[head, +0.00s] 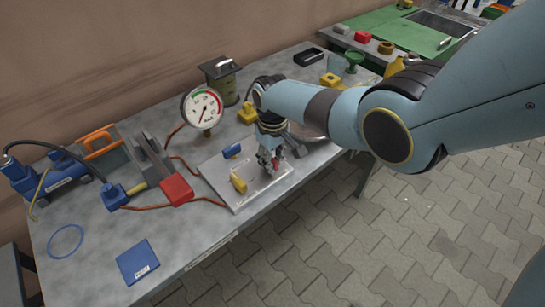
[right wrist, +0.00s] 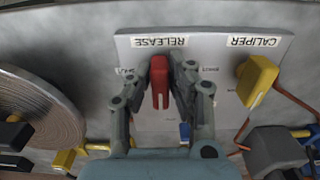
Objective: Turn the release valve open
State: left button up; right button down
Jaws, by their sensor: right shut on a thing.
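The release valve's red handle (right wrist: 160,82) stands by the label RELEASE (right wrist: 158,42) on a pale valve panel (head: 215,172). In the right wrist view it lies between the two fingers of my right gripper (right wrist: 158,72), which is shut on it. In the head view my right gripper (head: 271,164) reaches down to the panel's right side, and only a little of the red handle shows. A yellow handle (head: 238,184) by the label CALIPER (right wrist: 254,41) and a blue handle (head: 232,151) are on the same panel. My left gripper is not in view.
A pressure gauge (head: 204,107) stands behind the panel. A red box (head: 176,190) and hoses lie left of it. A blue booklet (head: 138,262) lies near the front edge. In the right wrist view a round ridged disc (right wrist: 38,112) is left of the gripper.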

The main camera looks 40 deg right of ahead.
jog(key=c, duration=1.2)
grip_release()
jog(key=shift+c, duration=0.2)
notch_tip(320, 180, up, 12)
jog(key=s+f+b, duration=1.6)
jog(key=s+f, duration=3)
jog(key=f, duration=0.3)
jog(key=shift+f+m+t+h, duration=0.15)
jog(key=shift+m+t+h, duration=0.15)
jog(key=shift+t+h, duration=0.1)
